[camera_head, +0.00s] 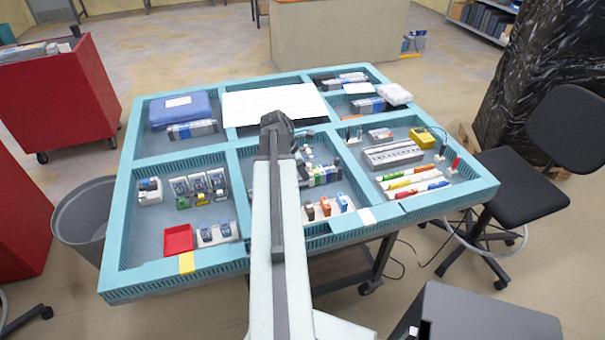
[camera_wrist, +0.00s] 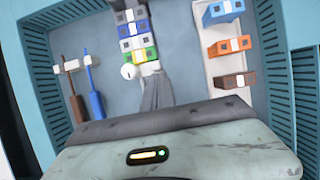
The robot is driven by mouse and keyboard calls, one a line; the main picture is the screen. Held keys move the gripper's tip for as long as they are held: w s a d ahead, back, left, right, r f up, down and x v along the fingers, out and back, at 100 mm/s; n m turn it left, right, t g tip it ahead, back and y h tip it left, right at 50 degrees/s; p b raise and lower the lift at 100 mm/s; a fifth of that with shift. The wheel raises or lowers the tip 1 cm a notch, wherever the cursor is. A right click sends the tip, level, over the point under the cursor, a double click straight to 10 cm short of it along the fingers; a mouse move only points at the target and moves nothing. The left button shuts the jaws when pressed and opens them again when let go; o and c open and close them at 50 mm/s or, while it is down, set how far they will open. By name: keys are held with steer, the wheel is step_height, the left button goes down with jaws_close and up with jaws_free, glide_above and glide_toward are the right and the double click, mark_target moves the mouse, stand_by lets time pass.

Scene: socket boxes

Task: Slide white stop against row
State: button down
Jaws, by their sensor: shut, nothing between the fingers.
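A row of several blocks (camera_wrist: 137,32), with grey, blue, yellow and green pieces, lies in the upper middle of the wrist view. In the head view the row (camera_head: 324,175) shows in the middle front compartment, partly behind my arm. A small white round-faced piece, which looks like the white stop (camera_wrist: 128,72), sits at the near green end of the row. I cannot tell whether it touches the row. My gripper (camera_wrist: 157,78) is shut and empty, with its fingertips just right of the white piece and close to the row's near end. My arm hides the fingertips in the head view.
Blue, orange and brown pieces (camera_wrist: 226,44) stand on a pale strip right of the row. Teal slotted walls (camera_wrist: 277,65) bound the compartment. Bare grey floor lies between screwdrivers and row.

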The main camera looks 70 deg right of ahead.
steer(key=p+v, duration=0.9)
steer(key=v, duration=0.1)
